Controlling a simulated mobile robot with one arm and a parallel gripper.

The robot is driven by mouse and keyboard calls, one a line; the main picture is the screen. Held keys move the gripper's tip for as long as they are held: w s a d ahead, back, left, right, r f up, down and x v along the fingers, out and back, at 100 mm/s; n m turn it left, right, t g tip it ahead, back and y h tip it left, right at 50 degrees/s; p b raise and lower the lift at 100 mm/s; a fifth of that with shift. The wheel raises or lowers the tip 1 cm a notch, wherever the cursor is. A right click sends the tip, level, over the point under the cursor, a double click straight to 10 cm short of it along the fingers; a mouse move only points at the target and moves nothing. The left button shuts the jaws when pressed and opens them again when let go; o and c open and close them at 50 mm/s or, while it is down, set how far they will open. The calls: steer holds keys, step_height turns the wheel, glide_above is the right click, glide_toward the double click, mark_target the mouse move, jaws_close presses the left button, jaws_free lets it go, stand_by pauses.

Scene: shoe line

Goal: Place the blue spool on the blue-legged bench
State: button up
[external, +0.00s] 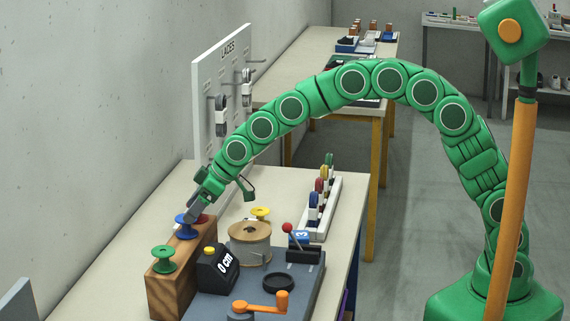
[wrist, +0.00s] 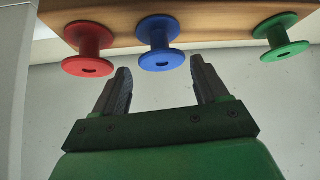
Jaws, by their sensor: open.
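The blue spool (external: 182,226) sits on a wooden block (external: 166,290) between a green spool (external: 163,258) and a red spool (external: 203,219). In the wrist view the blue spool (wrist: 159,42) is in the middle, with the red spool (wrist: 88,48) left and the green spool (wrist: 282,37) right. My gripper (external: 192,211) is at the blue spool and partly covers it. In the wrist view my gripper (wrist: 161,68) is open, its fingertips on either side of the spool's lower rim; contact is unclear. I cannot clearly tell which bench has blue legs.
A LACES board (external: 207,118) stands behind. A yellow-legged bench (external: 293,75) is farther back.

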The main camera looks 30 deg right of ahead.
mark_target(187, 226)
steer(key=x, duration=0.3)
steer(key=shift+s+f, duration=0.15)
steer(key=shift+f, duration=0.4)
steer(key=shift+a+f, duration=0.25)
steer(key=shift+f, duration=0.1)
steer(key=shift+c, duration=0.3)
steer(key=c, duration=0.8)
